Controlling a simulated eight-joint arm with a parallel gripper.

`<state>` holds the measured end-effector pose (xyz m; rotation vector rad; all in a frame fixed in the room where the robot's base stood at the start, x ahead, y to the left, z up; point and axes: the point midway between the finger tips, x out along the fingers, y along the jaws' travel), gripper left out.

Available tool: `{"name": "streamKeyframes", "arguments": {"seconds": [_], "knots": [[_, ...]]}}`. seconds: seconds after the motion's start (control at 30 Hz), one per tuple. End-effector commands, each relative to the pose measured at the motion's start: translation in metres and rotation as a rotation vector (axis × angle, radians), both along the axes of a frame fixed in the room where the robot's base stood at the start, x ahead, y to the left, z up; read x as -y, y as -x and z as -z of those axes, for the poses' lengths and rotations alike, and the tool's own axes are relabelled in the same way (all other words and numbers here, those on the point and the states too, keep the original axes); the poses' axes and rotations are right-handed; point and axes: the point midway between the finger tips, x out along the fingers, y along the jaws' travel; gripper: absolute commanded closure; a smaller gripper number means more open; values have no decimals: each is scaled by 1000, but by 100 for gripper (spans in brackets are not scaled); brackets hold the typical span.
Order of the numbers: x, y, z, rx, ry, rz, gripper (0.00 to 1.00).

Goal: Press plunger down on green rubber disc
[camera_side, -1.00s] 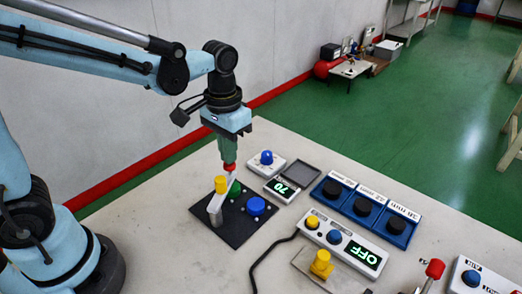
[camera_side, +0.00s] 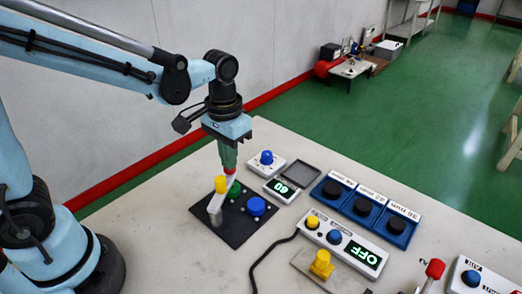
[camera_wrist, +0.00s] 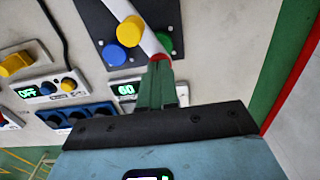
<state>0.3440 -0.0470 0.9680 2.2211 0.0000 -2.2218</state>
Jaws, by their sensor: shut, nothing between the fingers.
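The green rubber disc (camera_side: 235,188) is on a dark plate (camera_side: 240,236), partly hidden by a white bar (camera_side: 217,203). It also shows in the wrist view (camera_wrist: 166,43), beside the bar. The bar slopes up from a grey post to a red end. A yellow knob (camera_side: 221,184) stands at the bar; it also shows in the wrist view (camera_wrist: 130,31). I cannot tell which part is the plunger. My gripper (camera_side: 229,164) is shut and empty, pointing down, its green fingertips at the red end (camera_side: 230,171) and seemingly touching it.
A blue knob (camera_side: 255,206) is on the dark plate. A small display (camera_side: 281,190) reads 60, beside a grey tray (camera_side: 295,171). Blue holders (camera_side: 365,203) and a box reading OFF (camera_side: 345,244) are on the right. The table's front left is clear.

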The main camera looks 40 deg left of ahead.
Motion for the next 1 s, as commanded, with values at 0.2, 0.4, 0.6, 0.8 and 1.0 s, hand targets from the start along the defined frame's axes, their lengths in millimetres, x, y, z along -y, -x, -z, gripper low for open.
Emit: {"name": "streamKeyframes", "arguments": {"seconds": [0.2, 0.4, 0.6, 0.8, 1.0], "knots": [[0, 0, -13, 1, 0, 0, 100], [0, 0, -28, 0, 0, 0, 100], [0, 0, -43, 0, 0, 0, 100], [0, 0, -57, 0, 0, 0, 100], [0, 0, -72, 0, 0, 0, 100]]}}
